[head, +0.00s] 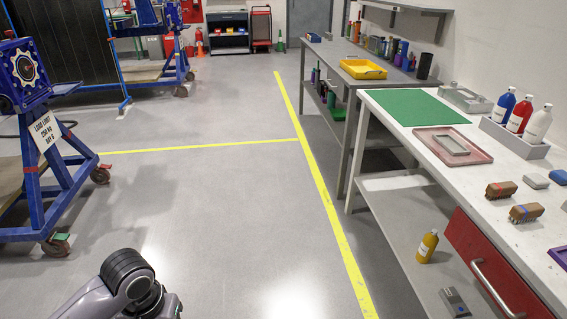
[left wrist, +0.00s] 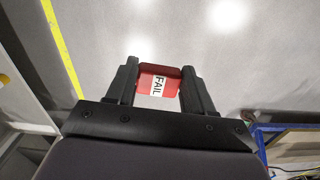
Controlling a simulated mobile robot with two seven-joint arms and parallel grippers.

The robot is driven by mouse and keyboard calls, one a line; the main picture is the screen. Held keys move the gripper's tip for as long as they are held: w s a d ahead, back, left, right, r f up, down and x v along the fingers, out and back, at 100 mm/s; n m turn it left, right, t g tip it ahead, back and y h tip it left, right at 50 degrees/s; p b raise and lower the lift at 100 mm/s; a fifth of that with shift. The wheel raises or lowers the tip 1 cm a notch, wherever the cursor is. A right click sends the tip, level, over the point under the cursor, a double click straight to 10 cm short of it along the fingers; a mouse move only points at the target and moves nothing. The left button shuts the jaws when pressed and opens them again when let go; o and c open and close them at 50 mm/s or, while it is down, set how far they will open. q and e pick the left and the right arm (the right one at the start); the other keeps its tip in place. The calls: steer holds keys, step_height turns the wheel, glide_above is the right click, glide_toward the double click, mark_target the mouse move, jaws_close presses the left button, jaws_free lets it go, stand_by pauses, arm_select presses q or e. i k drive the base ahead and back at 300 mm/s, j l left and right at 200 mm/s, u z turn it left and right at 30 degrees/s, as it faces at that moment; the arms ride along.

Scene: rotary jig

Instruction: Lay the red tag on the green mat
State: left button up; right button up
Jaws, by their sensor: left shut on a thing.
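The red tag (left wrist: 146,82) shows in the left wrist view, with a white label reading FAIL. My left gripper (left wrist: 160,72) is shut on it, one finger at each side, and holds it above the grey floor. The green mat (head: 412,107) lies flat and bare on the white bench (head: 378,98) at the right of the head view, well away from my left arm at the bottom left. The head view does not show the left gripper's fingers or the tag. My right gripper is in neither view.
A pink tray (head: 482,157) holding a grey frame is at the mat's near side. A grey box (head: 466,99) and a bottle caddy (head: 514,137) are to its right. Brushes (head: 501,190) lie nearer. Open floor separates the blue stand (head: 64,180) from the bench.

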mark_target(405, 107)
steer(key=i+l, duration=0.1)
steer(key=i, duration=2.95)
steer(key=i+z, duration=0.25)
steer(key=i+j+z, duration=0.15)
steer(key=i+z, duration=0.15)
steer(key=z, duration=2.2)
